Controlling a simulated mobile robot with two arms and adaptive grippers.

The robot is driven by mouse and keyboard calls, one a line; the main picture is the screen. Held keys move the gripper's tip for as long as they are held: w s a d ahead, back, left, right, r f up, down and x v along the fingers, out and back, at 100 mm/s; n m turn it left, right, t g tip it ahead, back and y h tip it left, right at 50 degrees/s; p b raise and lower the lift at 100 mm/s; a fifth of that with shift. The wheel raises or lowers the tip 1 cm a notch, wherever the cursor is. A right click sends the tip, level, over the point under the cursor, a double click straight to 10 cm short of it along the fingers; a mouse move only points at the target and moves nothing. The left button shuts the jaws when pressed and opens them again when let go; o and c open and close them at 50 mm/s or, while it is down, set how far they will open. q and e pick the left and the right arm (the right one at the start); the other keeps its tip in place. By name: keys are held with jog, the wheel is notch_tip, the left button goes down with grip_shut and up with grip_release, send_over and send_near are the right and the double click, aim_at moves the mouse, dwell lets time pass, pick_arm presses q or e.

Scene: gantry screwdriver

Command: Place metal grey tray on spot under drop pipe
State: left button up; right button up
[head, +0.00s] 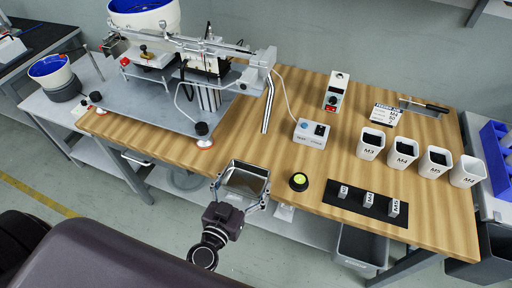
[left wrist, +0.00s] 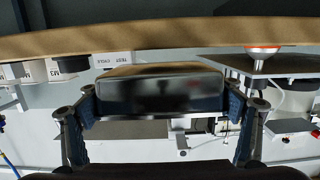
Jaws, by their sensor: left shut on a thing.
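The metal grey tray (head: 246,180) is a small shallow rectangular box. My left gripper (head: 241,187) is shut on it, with a finger along each side, and holds it at the front edge of the wooden table. In the left wrist view the tray (left wrist: 160,92) looks dark and shiny between the two fingers of the gripper (left wrist: 162,108). The drop pipe (head: 268,108) is a thin grey tube slanting down from the feeder, behind and above the tray. Its lower end is over bare wood, apart from the tray. My right gripper is in neither view.
A yellow-topped button (head: 299,181) sits right of the tray. A control box (head: 311,133) stands right of the pipe. The feeder's grey base plate (head: 160,105) is on the left. White cups (head: 404,150) and a black mat (head: 345,203) with labelled blocks are farther right.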

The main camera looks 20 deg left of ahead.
aim_at(261, 154)
pick_arm(q)
jog(key=w, duration=0.9)
jog(key=shift+d, duration=0.1)
jog(key=w, duration=0.4)
jog(key=shift+w+d+f, duration=0.1)
jog(key=shift+w+f, duration=0.05)
jog(key=shift+w, duration=0.1)
jog(key=shift+s+f+b, duration=0.1)
jog(key=shift+f+b, duration=0.6)
jog(key=shift+f, duration=0.05)
jog(key=shift+s+r, duration=0.1)
jog(key=shift+r, duration=0.05)
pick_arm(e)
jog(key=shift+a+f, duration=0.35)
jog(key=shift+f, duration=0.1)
pick_arm(q)
jog(key=o, duration=0.9)
jog(key=shift+f, duration=0.2)
jog(key=o, duration=0.3)
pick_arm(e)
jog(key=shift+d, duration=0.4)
pick_arm(q)
jog(key=shift+r, duration=0.1)
